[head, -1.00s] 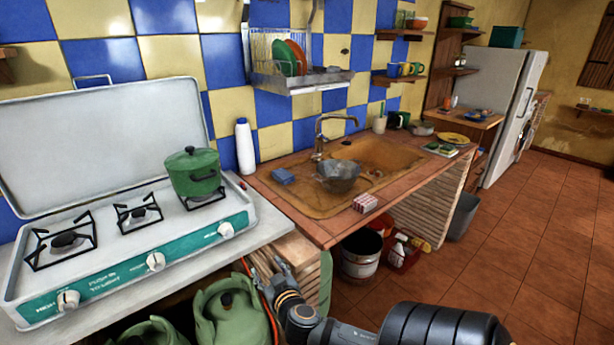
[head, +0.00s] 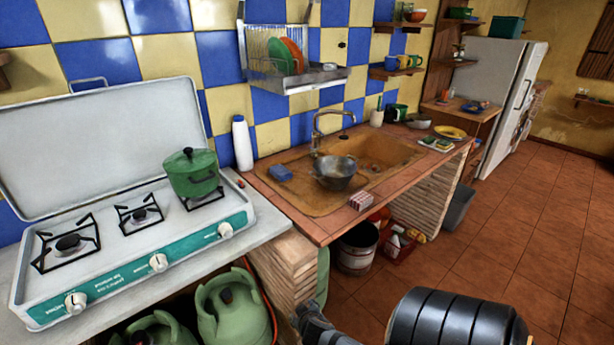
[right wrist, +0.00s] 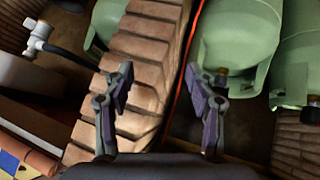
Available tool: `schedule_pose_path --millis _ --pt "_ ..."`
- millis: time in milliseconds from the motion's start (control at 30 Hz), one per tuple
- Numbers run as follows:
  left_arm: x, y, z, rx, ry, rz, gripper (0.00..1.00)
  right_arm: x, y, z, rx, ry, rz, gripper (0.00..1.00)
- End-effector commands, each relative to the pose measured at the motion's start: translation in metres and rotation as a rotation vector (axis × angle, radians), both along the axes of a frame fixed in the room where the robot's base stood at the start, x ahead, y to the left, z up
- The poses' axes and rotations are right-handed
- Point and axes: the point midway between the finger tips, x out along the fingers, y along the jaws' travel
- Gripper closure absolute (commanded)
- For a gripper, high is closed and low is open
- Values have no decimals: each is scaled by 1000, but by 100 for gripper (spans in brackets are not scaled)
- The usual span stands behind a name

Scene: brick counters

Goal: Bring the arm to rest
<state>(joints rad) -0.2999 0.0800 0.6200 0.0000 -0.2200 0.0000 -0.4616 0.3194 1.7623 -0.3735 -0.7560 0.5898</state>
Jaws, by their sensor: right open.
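My right arm (head: 456,318) comes in at the bottom right of the head view, with its dark, rounded link in front of the tiled floor. My right gripper (head: 303,314) shows only partly at the bottom edge, low beside the brick support under the counter. In the right wrist view the right gripper (right wrist: 160,82) has its two fingers wide apart, with nothing between them. Behind the fingers are the brick support (right wrist: 133,75) and an orange hose. My left gripper is in neither view.
Green gas cylinders (head: 233,308) stand under the stove counter, left of the gripper. Above are the stove (head: 120,265) with a green pot (head: 191,175) and the sink counter (head: 318,232) with a metal bowl (head: 335,175). A bucket (head: 357,250) stands below.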

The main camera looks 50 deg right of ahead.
Motion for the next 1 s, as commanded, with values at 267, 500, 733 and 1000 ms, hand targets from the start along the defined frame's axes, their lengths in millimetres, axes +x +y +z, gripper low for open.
schedule_pose_path --millis 267,500,733,1000 --pt "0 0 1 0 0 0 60 -1 0 -3 2 5 2 43" --pt "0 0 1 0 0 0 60 -1 0 -3 2 5 2 43" --pt "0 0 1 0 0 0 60 -11 0 -25 14 44 8 43" --pt "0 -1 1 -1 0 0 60 -132 34 -192 149 350 94 43"
